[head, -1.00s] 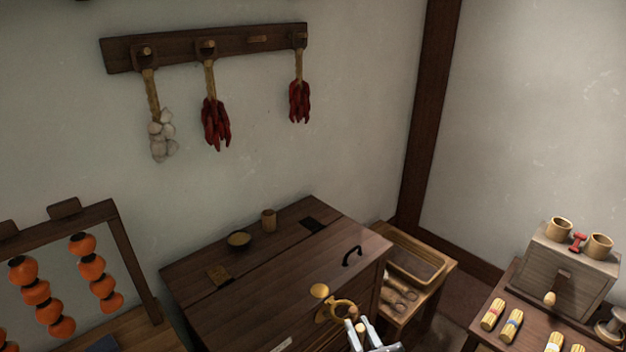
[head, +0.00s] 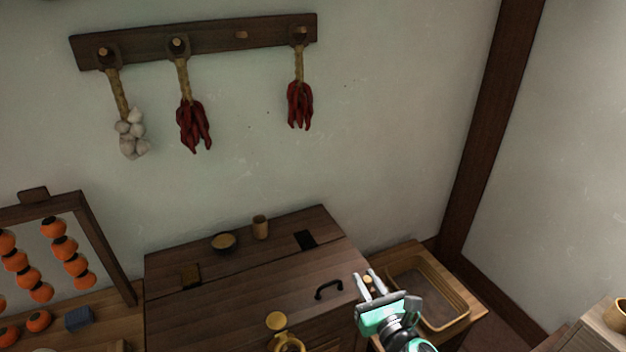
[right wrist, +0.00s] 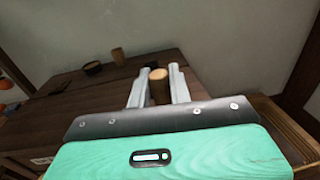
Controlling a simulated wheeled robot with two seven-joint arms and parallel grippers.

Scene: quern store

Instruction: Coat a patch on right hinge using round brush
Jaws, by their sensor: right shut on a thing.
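The dark wooden chest (head: 230,312) stands against the wall. A dark hinge plate (head: 305,240) lies across the lid seam at its right; a browner hinge plate (head: 190,275) lies at the left. My right gripper (head: 369,282) is above the chest's right edge, to the right of and nearer than the dark hinge, apart from it. It is shut on a round wooden piece, seemingly the round brush's handle (right wrist: 160,86), seen nearly end-on. Its bristles are hidden. My left gripper is not in view.
A small bowl (head: 224,243) and a wooden cup (head: 260,227) stand at the chest's back. A tray (head: 432,292) sits right of the chest. Chilli bunches (head: 300,104) hang above.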

